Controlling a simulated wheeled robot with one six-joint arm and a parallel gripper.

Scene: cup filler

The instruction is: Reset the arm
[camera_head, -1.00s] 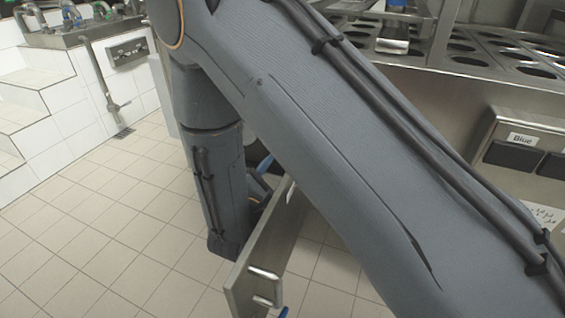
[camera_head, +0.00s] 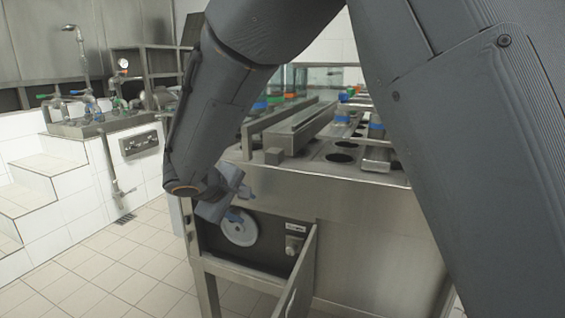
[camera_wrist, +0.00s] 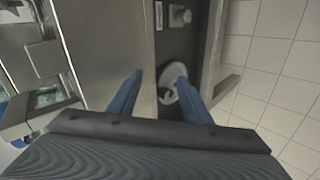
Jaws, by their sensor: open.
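My arm crosses the head view from the upper right and bends down at the left. My gripper (camera_head: 240,205) hangs at the front of the steel machine, by its open compartment (camera_head: 265,262). In the wrist view my gripper (camera_wrist: 160,98) shows two blue fingers spread apart with nothing between them. A white round disc (camera_head: 239,228) sits inside the compartment, close to the fingers. The disc also shows in the wrist view (camera_wrist: 172,75), partly hidden behind the right finger. I cannot tell whether the gripper touches anything.
The compartment's door (camera_head: 300,275) stands open to the right of the disc. A steel counter (camera_head: 380,178) with round holes and blue-topped parts lies above. White tiled steps (camera_head: 45,180) and a tap unit (camera_head: 115,122) stand at left. The tiled floor (camera_head: 120,270) is clear.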

